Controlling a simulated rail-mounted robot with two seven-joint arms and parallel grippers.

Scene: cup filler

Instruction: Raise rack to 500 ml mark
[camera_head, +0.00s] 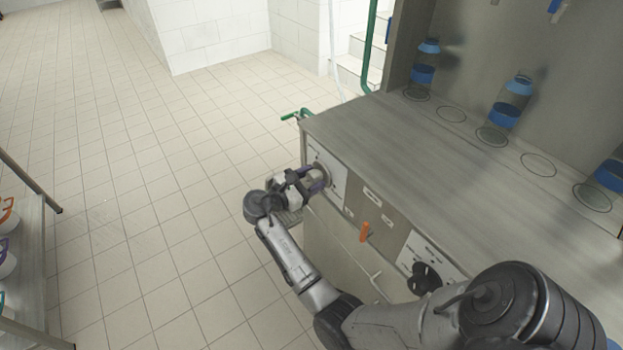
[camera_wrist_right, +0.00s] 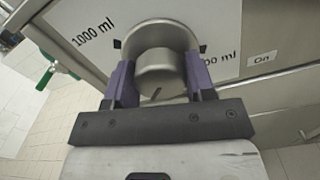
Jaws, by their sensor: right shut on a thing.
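My right gripper (camera_head: 314,184) is at the round metal knob (camera_wrist_right: 160,45) on the left of the machine's front panel (camera_head: 332,178). In the right wrist view its two purple fingers (camera_wrist_right: 158,85) are shut on the knob, one on each side. The panel reads "1000 ml" at the knob's upper left. At its right only "00 ml" shows, the rest of that label being hidden. Small dark marks show at both sides of the knob. I cannot make out the rack for certain. My left gripper is not in view.
Bottles with blue bands (camera_head: 424,68) stand in a row on the counter (camera_head: 430,150), among empty ring marks. An orange lever (camera_head: 365,232) and a black knob (camera_head: 425,278) sit on the front. A shelf (camera_head: 32,255) stands at far left. Tiled floor between is free.

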